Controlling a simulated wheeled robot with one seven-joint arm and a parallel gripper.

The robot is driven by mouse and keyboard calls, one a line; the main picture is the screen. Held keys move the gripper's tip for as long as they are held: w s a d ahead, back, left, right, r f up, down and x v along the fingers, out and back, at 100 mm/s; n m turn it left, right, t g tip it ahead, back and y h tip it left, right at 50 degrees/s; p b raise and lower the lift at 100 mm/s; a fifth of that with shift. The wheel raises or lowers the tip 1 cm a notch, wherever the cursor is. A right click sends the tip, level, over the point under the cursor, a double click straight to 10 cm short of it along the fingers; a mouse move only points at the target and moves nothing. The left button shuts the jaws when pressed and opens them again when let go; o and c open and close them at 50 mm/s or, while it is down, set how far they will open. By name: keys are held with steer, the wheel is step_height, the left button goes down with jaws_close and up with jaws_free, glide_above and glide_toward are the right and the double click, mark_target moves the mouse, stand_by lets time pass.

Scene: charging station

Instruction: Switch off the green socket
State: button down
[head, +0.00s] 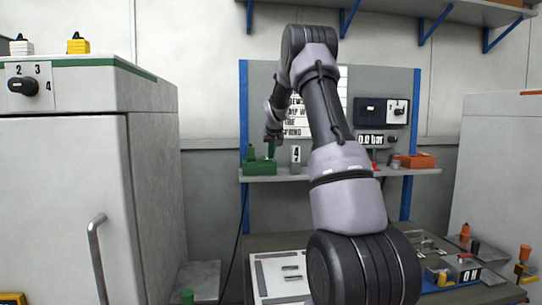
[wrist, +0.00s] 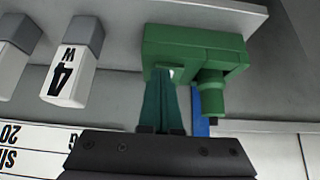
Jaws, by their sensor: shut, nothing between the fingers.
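The green socket (head: 260,168) sits at the left end of the wall shelf. In the wrist view the green socket (wrist: 195,48) is large, with a round green stub (wrist: 211,92) sticking out on its right. A small pale part (wrist: 177,73) shows on its left, right at my fingertips; it may be the switch, and its position is unclear. My gripper (head: 271,153) is at the socket from above in the head view. In the wrist view my gripper (wrist: 167,76) has teal fingers, shut and empty, with tips at the socket's face. I cannot tell whether they touch.
A grey-and-white block marked 4 (wrist: 68,68) stands beside the socket, with another block (wrist: 15,50) further left. A large grey cabinet (head: 60,190) stands at left.

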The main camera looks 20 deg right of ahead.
steer(key=shift+r, duration=0.55)
steer(key=shift+r, duration=0.1)
steer(key=v, duration=1.3)
steer(key=shift+s+f, duration=0.25)
steer(key=shift+s, duration=0.1)
steer(key=shift+a, duration=0.2)
